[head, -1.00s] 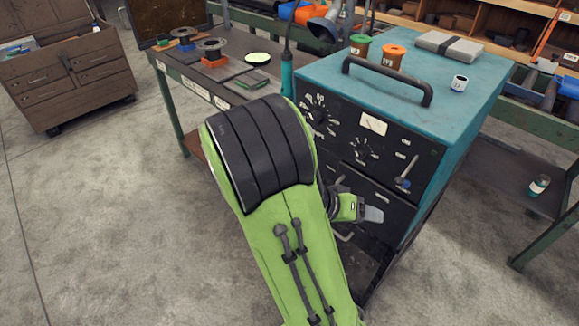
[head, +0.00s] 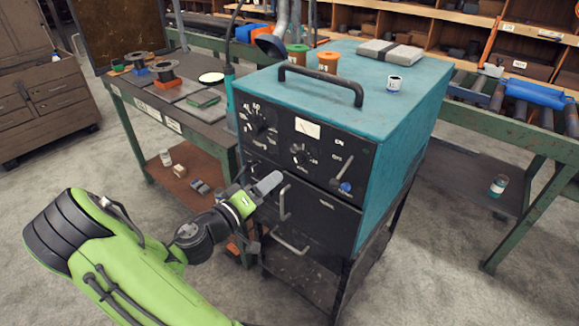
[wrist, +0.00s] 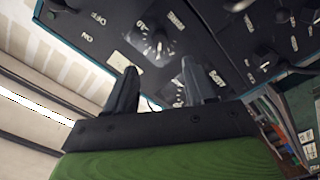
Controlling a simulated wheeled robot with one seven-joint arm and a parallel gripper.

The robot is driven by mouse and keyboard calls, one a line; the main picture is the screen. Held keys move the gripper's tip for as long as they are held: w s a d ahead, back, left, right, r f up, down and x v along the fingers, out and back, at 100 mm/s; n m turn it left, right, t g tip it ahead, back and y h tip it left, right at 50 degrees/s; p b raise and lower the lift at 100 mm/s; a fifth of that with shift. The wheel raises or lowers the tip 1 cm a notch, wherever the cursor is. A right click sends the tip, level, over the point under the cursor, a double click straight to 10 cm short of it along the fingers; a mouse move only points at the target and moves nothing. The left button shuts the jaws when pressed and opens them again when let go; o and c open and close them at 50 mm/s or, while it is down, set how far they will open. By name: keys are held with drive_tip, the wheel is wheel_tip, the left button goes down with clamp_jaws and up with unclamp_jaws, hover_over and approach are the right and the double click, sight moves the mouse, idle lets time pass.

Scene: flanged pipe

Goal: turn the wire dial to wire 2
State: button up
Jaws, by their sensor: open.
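The teal welding machine (head: 400,130) has a black front panel with two dials. The larger dial (head: 258,121) is at upper left and the smaller dial (head: 303,155) is lower, near the middle. My gripper (head: 260,182) is in front of the panel, below the dials, apart from both. In the wrist view my gripper (wrist: 160,72) is open and empty, with a dial (wrist: 156,44) beyond the fingertips and the panel appearing upside down.
A lever with a blue knob (head: 345,186) is right of the smaller dial. Two bar handles, one upright (head: 285,202) and one lower (head: 291,243), stick out below. A workbench (head: 150,105) with spools stands left. A roller table (head: 500,130) is right. Open floor lies in front.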

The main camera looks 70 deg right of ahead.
sight(297, 162)
drive_tip(key=x, duration=1)
drive_tip(key=shift+a, duration=0.1)
clamp_jaws()
drive_tip(key=n+p, duration=0.2)
drive_tip(key=n, duration=0.1)
drive_tip(key=shift+n, duration=0.4)
drive_tip(key=shift+n+p, duration=1.25)
drive_tip(key=shift+n, duration=0.65)
drive_tip(key=shift+f, duration=0.1)
